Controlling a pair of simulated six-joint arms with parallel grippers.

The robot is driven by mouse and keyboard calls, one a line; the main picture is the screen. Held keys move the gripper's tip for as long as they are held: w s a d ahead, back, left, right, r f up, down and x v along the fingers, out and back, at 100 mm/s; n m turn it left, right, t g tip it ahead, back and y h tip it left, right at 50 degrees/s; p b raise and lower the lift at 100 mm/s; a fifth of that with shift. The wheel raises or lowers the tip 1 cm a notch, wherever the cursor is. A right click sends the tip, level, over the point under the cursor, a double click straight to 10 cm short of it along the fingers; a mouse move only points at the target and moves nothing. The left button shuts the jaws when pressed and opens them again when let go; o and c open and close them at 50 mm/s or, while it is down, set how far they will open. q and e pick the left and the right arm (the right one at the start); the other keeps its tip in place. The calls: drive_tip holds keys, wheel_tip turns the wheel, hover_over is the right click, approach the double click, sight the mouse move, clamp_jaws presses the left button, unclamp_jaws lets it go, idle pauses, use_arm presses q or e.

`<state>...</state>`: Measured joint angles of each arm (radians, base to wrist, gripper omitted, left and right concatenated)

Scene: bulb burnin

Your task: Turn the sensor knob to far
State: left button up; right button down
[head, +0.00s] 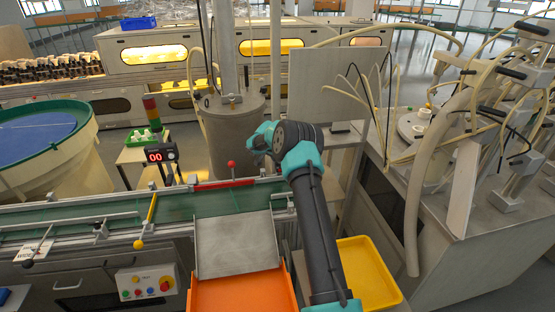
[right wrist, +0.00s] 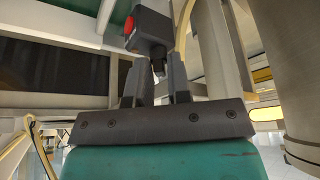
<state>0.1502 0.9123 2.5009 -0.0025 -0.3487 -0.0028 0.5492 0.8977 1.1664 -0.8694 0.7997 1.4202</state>
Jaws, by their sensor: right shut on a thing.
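In the right wrist view, the sensor (right wrist: 149,36) is a black box with a round red face on its left side. A small dark knob (right wrist: 158,68) is on its underside in this picture. My right gripper (right wrist: 157,64) has its two grey fingers shut on this knob. The knob's setting and any near or far marks cannot be read. In the head view, my right arm reaches up over the far side of the conveyor; its fingers, the knob and the sensor are hidden there. My left gripper is not in view.
The green conveyor (head: 172,207) runs across in front, with a red-knobbed lever (head: 231,165) and a yellow lever (head: 151,208). A black counter (head: 161,153) reads 00. An orange tray (head: 240,293) and a yellow tray (head: 370,275) stand near. A grey cylinder (head: 235,125) stands behind.

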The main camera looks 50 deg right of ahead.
drive_tip(key=c, duration=1.1)
unclamp_jaws()
drive_tip(key=shift+r, duration=0.1)
drive_tip(key=v, duration=1.7)
drive_tip(key=shift+r, duration=0.15)
